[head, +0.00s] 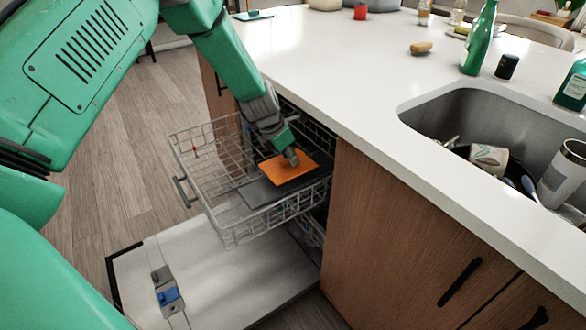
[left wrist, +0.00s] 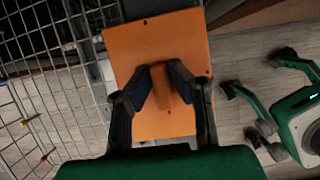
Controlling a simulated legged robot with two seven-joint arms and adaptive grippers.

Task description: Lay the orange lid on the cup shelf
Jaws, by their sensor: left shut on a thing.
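The orange lid (head: 278,174) is a flat square plate with a raised grip in its middle. My left gripper (head: 291,158) is shut on that grip, which also shows between its fingers in the left wrist view (left wrist: 172,88). The lid is over the dark grey flat cup shelf (head: 257,193) in the pulled-out upper dishwasher rack. Whether lid and shelf touch, I cannot tell.
The wire rack (head: 195,165) has raised sides around the shelf. The dishwasher door (head: 215,285) lies open below it. The white countertop (head: 350,75) edge runs close to the right of my left arm. The sink (head: 480,120) holds dishes. Bottles stand behind it.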

